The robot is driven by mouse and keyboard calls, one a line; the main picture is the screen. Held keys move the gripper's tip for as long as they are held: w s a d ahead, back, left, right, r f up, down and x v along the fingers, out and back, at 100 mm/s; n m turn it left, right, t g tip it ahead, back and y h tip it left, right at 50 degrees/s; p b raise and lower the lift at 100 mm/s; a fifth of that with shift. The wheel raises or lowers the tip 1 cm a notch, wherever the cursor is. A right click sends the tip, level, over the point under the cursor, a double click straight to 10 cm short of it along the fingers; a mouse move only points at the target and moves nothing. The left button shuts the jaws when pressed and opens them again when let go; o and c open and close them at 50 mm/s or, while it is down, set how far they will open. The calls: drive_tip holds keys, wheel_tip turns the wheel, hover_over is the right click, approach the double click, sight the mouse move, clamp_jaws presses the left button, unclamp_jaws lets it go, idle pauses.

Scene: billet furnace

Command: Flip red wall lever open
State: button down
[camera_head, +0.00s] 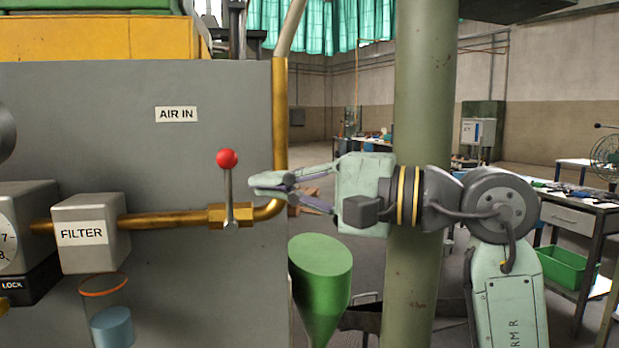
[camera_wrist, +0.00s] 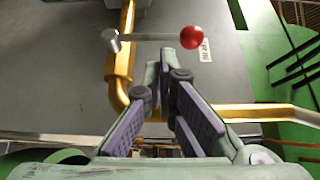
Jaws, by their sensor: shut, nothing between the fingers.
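The lever is a thin metal rod (camera_head: 229,194) with a red ball knob (camera_head: 227,159). It stands upright on a brass valve (camera_head: 230,216) in the pipe along the grey panel. My gripper (camera_head: 256,183) comes in from the right, pointing left, with its fingers shut and empty. Its tips are a little right of the rod, below the ball, with a small gap in the head view. In the wrist view the red ball (camera_wrist: 192,37) and rod lie just beyond the fingertips (camera_wrist: 165,72). The depth between tips and rod is hard to tell.
The brass pipe (camera_head: 160,219) runs from the filter block (camera_head: 90,233) to the valve, then bends up at the panel's right edge. A green funnel-like shape (camera_head: 320,262) stands below my gripper. A thick green column (camera_head: 425,90) rises by my arm.

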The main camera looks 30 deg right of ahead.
drive_tip(key=shift+x, duration=0.8)
drive_tip(key=shift+a+r+p, duration=0.2)
drive_tip(key=shift+p, duration=0.1)
